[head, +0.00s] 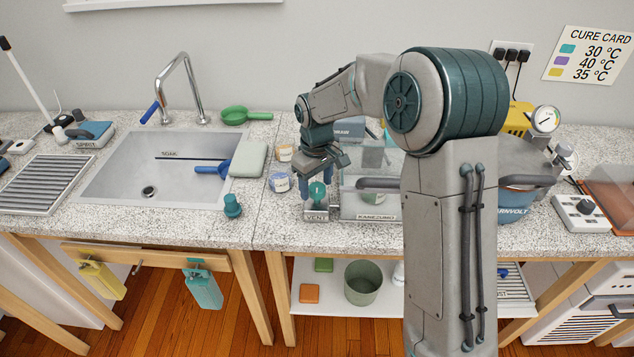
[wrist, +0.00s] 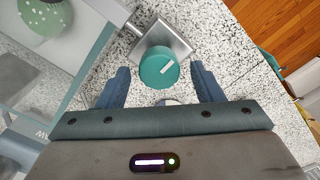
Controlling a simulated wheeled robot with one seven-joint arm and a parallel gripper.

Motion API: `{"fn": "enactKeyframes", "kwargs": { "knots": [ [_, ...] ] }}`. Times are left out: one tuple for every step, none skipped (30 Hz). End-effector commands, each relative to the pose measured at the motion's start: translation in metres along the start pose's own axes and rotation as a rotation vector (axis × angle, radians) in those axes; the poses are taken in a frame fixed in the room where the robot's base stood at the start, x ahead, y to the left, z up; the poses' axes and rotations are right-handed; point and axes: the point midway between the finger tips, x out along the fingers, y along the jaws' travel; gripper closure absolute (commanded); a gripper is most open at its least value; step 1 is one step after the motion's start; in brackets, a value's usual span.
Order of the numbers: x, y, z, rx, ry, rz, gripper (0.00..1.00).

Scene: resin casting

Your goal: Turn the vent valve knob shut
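The vent valve knob (wrist: 159,68) is a round teal knob with a white pointer line, on a square metal base (wrist: 182,38). In the wrist view the white line slants from lower left to upper right. In the head view the knob (head: 317,190) stands above a block labelled VENT (head: 316,217), at the front of the counter. My gripper (wrist: 160,82) is open, with one blue finger on each side of the knob. I cannot tell whether the fingers touch it; gaps seem to show on both sides. Nothing is held.
A clear-walled chamber labelled KANEZUMO (head: 376,217) stands right beside the valve. A sink (head: 100,180) lies to the left, with a small teal bottle (head: 232,206) at its front right corner. Cups (head: 280,183) stand just left of my gripper. The counter's front edge is close.

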Motion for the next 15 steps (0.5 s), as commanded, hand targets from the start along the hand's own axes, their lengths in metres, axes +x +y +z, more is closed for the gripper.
{"fn": "enactKeyframes", "kwargs": {
  "knots": [
    [0.0,0.0,0.0,0.001,-0.001,0.0,0.4],
    [0.001,0.0,0.0,0.001,-0.001,0.0,0.4],
    [0.001,0.0,0.001,0.001,-0.001,-0.001,0.4],
    [0.0,0.0,0.001,0.002,-0.001,-0.001,0.4],
    [0.0,0.0,0.001,0.002,-0.001,0.0,0.4],
    [-0.002,0.001,0.0,0.002,-0.001,0.0,0.4],
    [-0.004,0.001,0.0,0.002,0.0,0.0,0.4],
    [-0.007,0.001,0.0,0.002,0.0,0.001,0.4],
    [-0.012,0.001,0.0,0.002,0.0,0.001,0.4],
    [-0.016,0.001,0.0,0.002,0.002,0.002,0.4],
    [-0.022,0.001,0.0,0.002,0.002,0.002,0.4],
    [-0.029,0.001,0.0,0.002,0.003,0.002,0.4],
    [-0.036,0.001,0.0,0.003,0.003,0.002,0.4],
    [-0.043,0.001,0.0,0.003,0.004,0.003,0.4],
    [-0.053,0.001,0.0,0.003,0.004,0.002,0.4]
  ]
}}
